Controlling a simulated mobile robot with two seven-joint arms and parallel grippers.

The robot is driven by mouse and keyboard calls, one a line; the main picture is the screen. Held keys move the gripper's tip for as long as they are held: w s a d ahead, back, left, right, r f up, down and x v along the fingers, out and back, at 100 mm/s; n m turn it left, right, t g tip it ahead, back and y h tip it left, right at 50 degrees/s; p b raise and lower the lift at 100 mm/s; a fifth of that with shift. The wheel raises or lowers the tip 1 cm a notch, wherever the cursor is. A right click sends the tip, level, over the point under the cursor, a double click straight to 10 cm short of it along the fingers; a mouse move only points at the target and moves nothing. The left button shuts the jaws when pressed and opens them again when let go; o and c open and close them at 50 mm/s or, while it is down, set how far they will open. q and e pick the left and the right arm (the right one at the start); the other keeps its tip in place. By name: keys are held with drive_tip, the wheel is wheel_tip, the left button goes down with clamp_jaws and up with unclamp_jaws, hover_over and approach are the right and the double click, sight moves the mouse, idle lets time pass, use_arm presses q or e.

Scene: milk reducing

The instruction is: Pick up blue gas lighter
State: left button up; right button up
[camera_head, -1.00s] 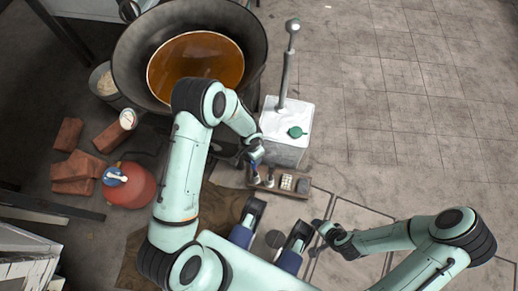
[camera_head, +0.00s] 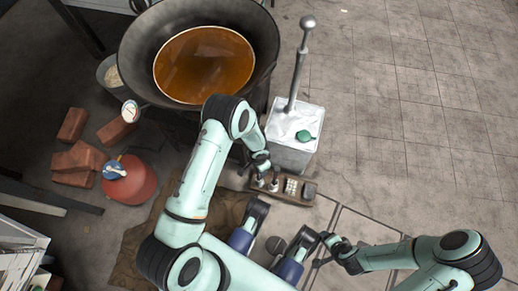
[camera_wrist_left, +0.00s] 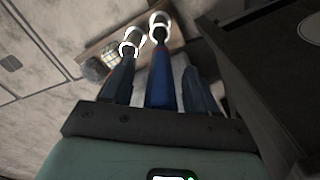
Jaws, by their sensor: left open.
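The blue gas lighter (camera_wrist_left: 161,82) shows in the left wrist view as a blue bar with a thin red line, between my left gripper's fingers. Its far end points to a bright-rimmed cup-like piece on the wooden tray (camera_wrist_left: 95,48); I cannot tell if it stands inside. My left gripper (camera_wrist_left: 160,88) is open, with a finger on each side of the lighter. In the head view my left gripper (camera_head: 264,171) is at the left end of the tray (camera_head: 296,199), and the lighter is mostly hidden there. My right gripper (camera_head: 320,250) appears open and empty, right of my base.
A large wok (camera_head: 133,62) of amber liquid is behind the arm. A red gas cylinder (camera_head: 130,185) and bricks (camera_head: 80,160) lie left. The right floor is clear.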

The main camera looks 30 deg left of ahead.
use_arm(q)
drive_tip(key=shift+f, duration=0.65)
clamp_jaws()
drive_tip(key=shift+r, duration=0.15)
